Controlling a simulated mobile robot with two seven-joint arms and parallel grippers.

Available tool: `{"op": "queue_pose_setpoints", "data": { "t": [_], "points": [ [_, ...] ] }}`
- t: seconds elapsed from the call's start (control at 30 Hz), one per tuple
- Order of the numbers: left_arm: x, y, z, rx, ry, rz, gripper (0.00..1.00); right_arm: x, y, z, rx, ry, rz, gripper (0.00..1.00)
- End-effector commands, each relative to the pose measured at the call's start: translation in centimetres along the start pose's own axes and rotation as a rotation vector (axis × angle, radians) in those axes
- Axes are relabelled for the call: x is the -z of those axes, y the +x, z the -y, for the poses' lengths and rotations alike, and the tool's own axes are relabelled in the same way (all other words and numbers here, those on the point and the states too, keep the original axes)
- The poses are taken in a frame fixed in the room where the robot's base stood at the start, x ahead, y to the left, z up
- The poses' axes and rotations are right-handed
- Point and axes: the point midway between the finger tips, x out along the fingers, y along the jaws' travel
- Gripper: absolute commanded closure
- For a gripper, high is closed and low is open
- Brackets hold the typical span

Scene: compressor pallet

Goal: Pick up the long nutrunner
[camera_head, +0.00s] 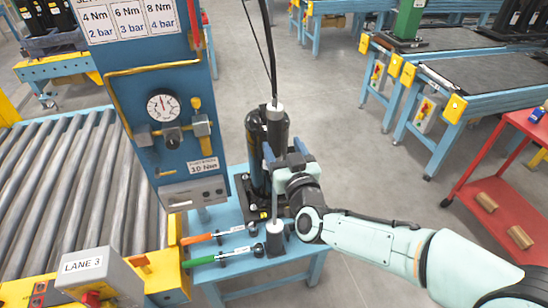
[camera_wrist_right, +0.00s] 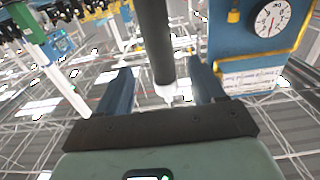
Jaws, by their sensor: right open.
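The long nutrunner (camera_head: 275,126) stands upright in the head view, with a dark grey body, a cable at its top and a thin shaft reaching down to a black holder (camera_head: 276,238) on the blue table. My right gripper (camera_head: 282,158) is at the nutrunner's body, with blue fingers reaching toward it from the right. In the right wrist view the dark tube of the nutrunner (camera_wrist_right: 155,45) runs between the two spread fingers (camera_wrist_right: 162,88), with gaps on both sides. The gripper is open. My left gripper is out of view.
A black cylinder (camera_head: 257,133) stands just behind the nutrunner. A blue panel with a gauge (camera_head: 163,105) rises to its left. Orange (camera_head: 198,239) and green (camera_head: 204,260) handled tools lie on the table (camera_head: 228,218). A roller conveyor (camera_head: 60,185) is at left; a red cart (camera_head: 490,205) is at right.

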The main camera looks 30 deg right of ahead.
Motion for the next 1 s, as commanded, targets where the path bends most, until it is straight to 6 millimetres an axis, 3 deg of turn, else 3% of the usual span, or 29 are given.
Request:
{"op": "queue_pose_setpoints", "data": {
  "t": [0.6,0.9,1.0],
  "points": [
    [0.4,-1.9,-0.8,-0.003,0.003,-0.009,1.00,-0.2,7.2,-0.1,-0.001,0.001,0.000,0.32],
    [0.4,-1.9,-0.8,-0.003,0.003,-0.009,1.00,-0.4,7.6,-0.1,0.000,0.000,0.000,0.32],
    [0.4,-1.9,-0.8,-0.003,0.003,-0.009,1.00,-0.4,7.5,-0.1,0.000,0.000,0.000,0.64]
  ]
}}
